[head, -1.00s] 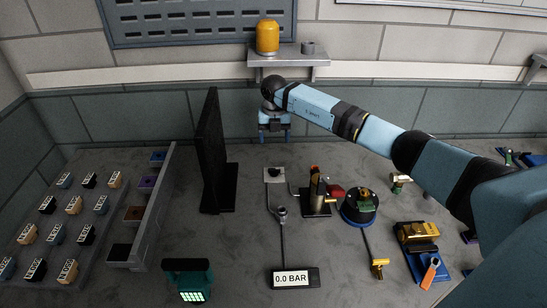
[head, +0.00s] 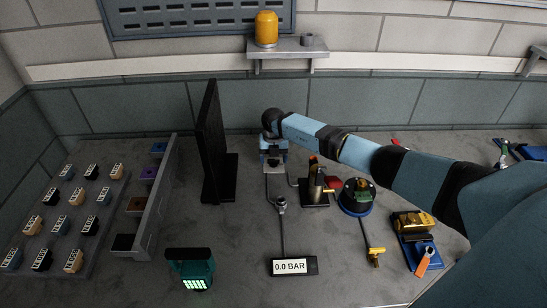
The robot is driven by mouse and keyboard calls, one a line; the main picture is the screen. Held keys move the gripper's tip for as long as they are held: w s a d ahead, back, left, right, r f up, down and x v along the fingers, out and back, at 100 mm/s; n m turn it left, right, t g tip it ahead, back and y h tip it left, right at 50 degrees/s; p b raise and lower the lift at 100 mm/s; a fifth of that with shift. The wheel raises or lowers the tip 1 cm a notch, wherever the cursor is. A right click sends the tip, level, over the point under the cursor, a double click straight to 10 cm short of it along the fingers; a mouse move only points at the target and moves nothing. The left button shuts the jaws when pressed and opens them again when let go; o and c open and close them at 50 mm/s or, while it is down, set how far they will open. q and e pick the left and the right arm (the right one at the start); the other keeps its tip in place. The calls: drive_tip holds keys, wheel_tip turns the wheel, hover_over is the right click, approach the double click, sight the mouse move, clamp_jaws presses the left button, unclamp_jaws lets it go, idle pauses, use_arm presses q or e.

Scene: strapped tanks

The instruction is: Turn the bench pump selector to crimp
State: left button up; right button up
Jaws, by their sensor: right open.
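The bench pump selector (head: 274,169) is a small light plate at the back middle of the bench. Its dark knob is now hidden by my right gripper. My right gripper (head: 273,163) points down at the plate, with its blue fingers open. I cannot tell whether the fingers touch the knob. A thin line runs from the plate to a round fitting (head: 281,204) and on to a display (head: 294,266) reading 0.0 BAR. A brass and black pump-like unit (head: 316,187) stands just right of the plate. My left gripper is not in view.
A tall black panel (head: 209,150) stands left of the selector. A round dark device (head: 356,195) and a blue-based brass tool (head: 414,236) lie to the right. A teal lamp (head: 190,267) is in front. Racked small blocks (head: 72,215) fill the left.

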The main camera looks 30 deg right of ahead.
drive_tip(key=shift+f, duration=0.1)
drive_tip(key=c, duration=0.9)
